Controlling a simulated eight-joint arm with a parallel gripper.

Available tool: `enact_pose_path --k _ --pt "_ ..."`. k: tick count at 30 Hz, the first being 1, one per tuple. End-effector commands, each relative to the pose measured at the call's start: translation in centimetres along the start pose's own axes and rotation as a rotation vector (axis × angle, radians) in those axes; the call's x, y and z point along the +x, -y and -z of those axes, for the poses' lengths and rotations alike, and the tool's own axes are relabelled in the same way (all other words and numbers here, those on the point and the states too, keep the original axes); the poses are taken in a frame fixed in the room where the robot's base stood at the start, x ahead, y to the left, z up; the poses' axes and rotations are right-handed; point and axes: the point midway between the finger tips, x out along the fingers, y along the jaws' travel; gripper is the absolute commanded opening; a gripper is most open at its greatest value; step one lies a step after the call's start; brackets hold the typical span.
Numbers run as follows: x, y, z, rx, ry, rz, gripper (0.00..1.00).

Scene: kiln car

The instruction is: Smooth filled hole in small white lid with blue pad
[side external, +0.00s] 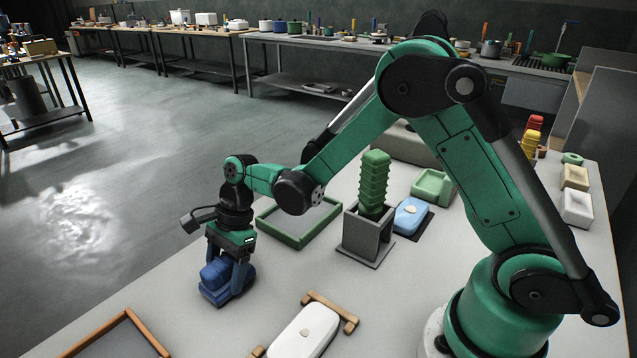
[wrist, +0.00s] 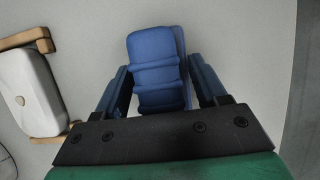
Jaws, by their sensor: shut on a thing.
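The blue pad (side external: 222,283) is a ribbed block between the fingers of my gripper (side external: 229,272), which is shut on it. The pad is at or just above the table; I cannot tell which. In the wrist view the pad (wrist: 155,70) sits between the two blue fingers of my gripper (wrist: 161,84). The small white lid (side external: 300,345) lies on wooden supports to the right of the pad in the side view, partly cut off below. Its pale filled spot shows on top. The lid (wrist: 35,85) is at the left in the wrist view, apart from the pad.
A green-rimmed tray (side external: 297,241) lies behind my gripper. A grey stand (side external: 366,246) holds a stack of green pieces (side external: 373,183). A blue lid (side external: 413,214) lies beside it. A wood-rimmed tray (side external: 152,333) is at the front left. Bare table surrounds the pad.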

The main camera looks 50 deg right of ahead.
Motion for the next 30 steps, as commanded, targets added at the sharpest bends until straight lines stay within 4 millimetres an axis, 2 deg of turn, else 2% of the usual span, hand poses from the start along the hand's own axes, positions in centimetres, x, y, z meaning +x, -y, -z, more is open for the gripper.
enact_pose_path --k 11,12,15,25,30 --pt "0.4 0.0 0.2 0.000 0.000 0.000 0.23" --pt "0.4 0.0 0.2 0.000 0.000 0.000 0.71" --pt "0.4 0.0 0.2 0.000 0.000 0.000 0.97" --pt "0.3 0.0 0.2 0.000 0.000 0.000 0.97" --pt "-1.7 0.0 0.2 0.002 0.000 0.000 0.97"
